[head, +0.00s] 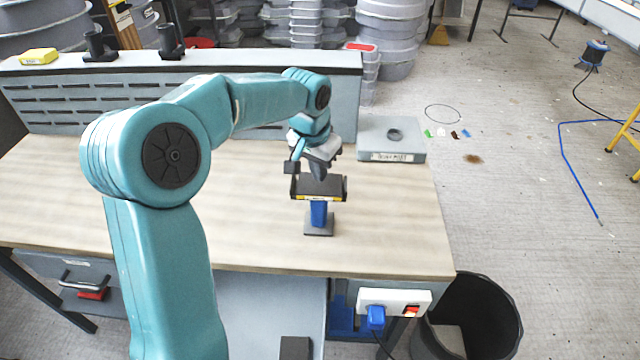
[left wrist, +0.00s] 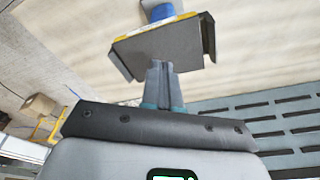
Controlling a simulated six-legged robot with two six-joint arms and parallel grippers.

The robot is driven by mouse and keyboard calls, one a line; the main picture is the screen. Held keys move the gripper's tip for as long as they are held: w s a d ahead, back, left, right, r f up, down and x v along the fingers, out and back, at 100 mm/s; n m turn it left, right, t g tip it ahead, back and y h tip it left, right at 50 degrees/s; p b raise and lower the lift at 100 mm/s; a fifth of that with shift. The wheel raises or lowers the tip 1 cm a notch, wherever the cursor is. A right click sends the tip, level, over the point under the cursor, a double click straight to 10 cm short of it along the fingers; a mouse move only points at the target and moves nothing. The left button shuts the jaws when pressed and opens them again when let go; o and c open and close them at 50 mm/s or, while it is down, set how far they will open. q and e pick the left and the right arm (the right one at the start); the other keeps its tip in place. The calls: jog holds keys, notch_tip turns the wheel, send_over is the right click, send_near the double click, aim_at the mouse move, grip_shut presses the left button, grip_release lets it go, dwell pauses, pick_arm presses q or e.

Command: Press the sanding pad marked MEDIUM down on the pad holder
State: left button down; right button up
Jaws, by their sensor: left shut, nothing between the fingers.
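The pad holder is a blue post on a grey foot (head: 319,226) with dark upright side brackets at its top. It stands on the workbench. A dark grey flat sanding pad (head: 327,187) with a yellow edge lies between the brackets; its marking is too small to read. The pad also shows in the left wrist view (left wrist: 178,42). My left gripper (head: 318,176) points down over the pad, its fingers closed together and empty. In the left wrist view its fingertips (left wrist: 160,65) overlap the pad's near edge; I cannot tell whether they touch. My right gripper is out of view.
A grey block with a round knob (head: 394,142) sits at the bench's back right corner. A slotted panel (head: 60,100) runs along the back, with a yellow object (head: 38,56) on top. A black bin (head: 485,320) stands at the right. The bench left of the holder is clear.

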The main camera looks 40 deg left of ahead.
aim_at(319, 185)
pick_arm(q)
jog(key=shift+f+b, duration=0.6)
jog(key=shift+f, duration=0.15)
dwell(1.2)
jog(key=shift+r, duration=0.1)
notch_tip(319, 185, up, 7)
jog(key=p, duration=0.5)
jog(key=shift+p, duration=0.4)
dwell(0.3)
